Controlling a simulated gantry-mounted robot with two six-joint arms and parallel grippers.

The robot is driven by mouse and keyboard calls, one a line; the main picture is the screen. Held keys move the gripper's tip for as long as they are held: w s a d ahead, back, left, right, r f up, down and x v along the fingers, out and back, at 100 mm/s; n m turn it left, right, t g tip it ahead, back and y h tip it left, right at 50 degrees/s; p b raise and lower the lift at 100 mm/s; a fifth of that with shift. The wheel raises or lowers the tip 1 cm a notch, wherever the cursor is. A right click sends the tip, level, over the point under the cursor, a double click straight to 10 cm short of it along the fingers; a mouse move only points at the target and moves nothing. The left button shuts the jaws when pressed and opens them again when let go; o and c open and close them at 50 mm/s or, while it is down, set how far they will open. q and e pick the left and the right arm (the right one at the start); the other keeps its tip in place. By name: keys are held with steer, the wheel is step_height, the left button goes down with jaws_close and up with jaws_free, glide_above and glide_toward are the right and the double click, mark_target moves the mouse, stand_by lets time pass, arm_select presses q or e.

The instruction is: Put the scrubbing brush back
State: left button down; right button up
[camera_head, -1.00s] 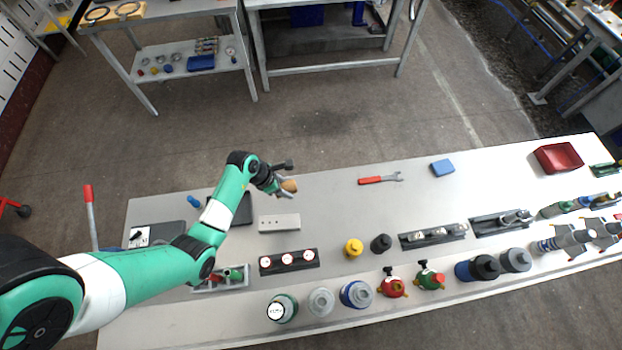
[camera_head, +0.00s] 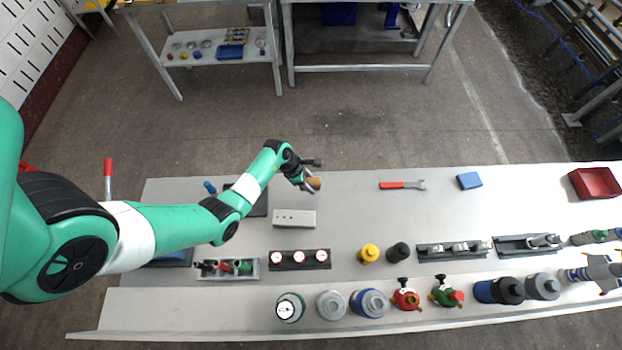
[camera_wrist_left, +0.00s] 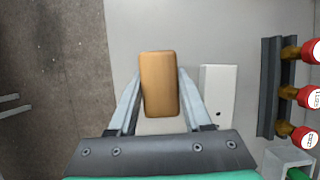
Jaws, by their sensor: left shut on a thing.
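My left gripper (camera_head: 308,187) is shut on the scrubbing brush (camera_head: 314,184), which shows as a brown, wood-coloured block. In the left wrist view the brush (camera_wrist_left: 159,84) sits between the two grey fingers (camera_wrist_left: 157,100), over the pale table. Its bristles are hidden from both views. The gripper is near the table's back edge, just behind and right of a pale block with small holes (camera_head: 294,218). That block also shows right of the brush in the left wrist view (camera_wrist_left: 218,92). My right gripper is not in view.
A dark holder with three round red-and-white tops (camera_head: 300,259) stands in front of the pale block. A red-handled wrench (camera_head: 402,185) and a blue block (camera_head: 469,181) lie to the right. Bottles and valves line the front. The back middle of the table (camera_head: 350,210) is clear.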

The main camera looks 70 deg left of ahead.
mark_target(311, 180)
arm_select(q)
steer(key=f, duration=0.1)
steer(key=a+f+b, duration=0.1)
steer(key=w+a+f+b, duration=0.1)
steer(key=f, duration=0.1)
steer(key=shift+a, duration=0.15)
steer(key=shift+w+a+f, duration=0.15)
steer(key=shift+a, duration=0.05)
steer(key=f+b, duration=0.1)
steer(key=f, duration=0.1)
steer(key=f+b, duration=0.1)
steer(key=shift+w+a+f+b, duration=0.15)
steer(key=shift+a+b, duration=0.15)
steer(key=shift+f, duration=0.15)
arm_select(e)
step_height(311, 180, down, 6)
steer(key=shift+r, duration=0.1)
